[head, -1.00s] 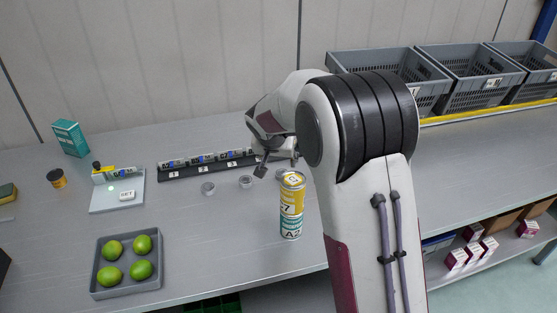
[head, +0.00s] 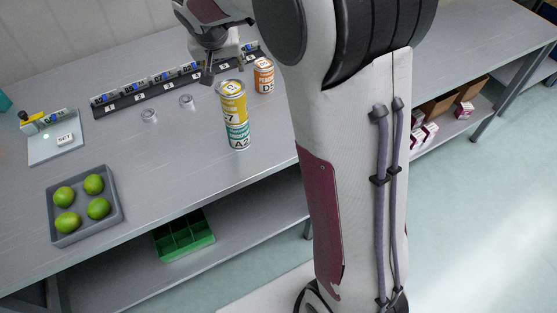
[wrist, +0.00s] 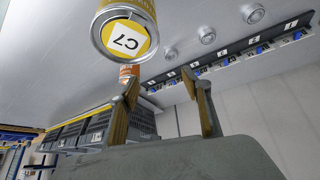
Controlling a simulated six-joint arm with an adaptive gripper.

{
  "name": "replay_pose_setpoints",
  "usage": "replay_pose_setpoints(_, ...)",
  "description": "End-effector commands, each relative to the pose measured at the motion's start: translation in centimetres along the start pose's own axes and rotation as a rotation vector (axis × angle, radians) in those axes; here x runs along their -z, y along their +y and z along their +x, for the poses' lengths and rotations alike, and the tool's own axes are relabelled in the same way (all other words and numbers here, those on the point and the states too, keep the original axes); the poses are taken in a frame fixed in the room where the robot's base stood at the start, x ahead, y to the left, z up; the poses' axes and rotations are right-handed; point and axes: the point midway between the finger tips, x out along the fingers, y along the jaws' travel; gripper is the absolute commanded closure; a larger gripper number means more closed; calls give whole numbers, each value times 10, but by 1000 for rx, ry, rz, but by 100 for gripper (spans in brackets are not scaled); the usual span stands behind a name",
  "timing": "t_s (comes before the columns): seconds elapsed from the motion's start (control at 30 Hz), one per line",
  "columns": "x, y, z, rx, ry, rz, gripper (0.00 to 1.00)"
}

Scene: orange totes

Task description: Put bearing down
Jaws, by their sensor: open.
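Small grey metal rings, which look like bearings, stand apart on the bench: one at the left (head: 149,115), one nearer my gripper (head: 187,102). The wrist view shows three in a row: the right one (wrist: 253,13), the middle one (wrist: 207,34) and the left one (wrist: 171,53). The third is hidden in the head view, around the cans and my gripper. My gripper (head: 219,68) is above the bench behind the stacked cans. In the wrist view my gripper (wrist: 168,98) is open, with nothing seen between its fingers.
A yellow can (head: 233,100) stands on a teal can (head: 239,136), close to my gripper. An orange can (head: 264,78) stands behind at right. A numbered black rack (head: 130,107) runs along the back. A grey tray of green fruit (head: 117,190) is at left. The front bench middle is clear.

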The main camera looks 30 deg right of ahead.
Motion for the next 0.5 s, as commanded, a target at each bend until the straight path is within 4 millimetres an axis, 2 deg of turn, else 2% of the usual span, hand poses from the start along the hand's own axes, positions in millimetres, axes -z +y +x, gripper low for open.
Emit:
replay_pose_setpoints(0.1, -11, 10, -28, 7, -2, -16, 52)
replay_pose_setpoints(0.5, -61, 40, -103, 36, -23, -80, 52)
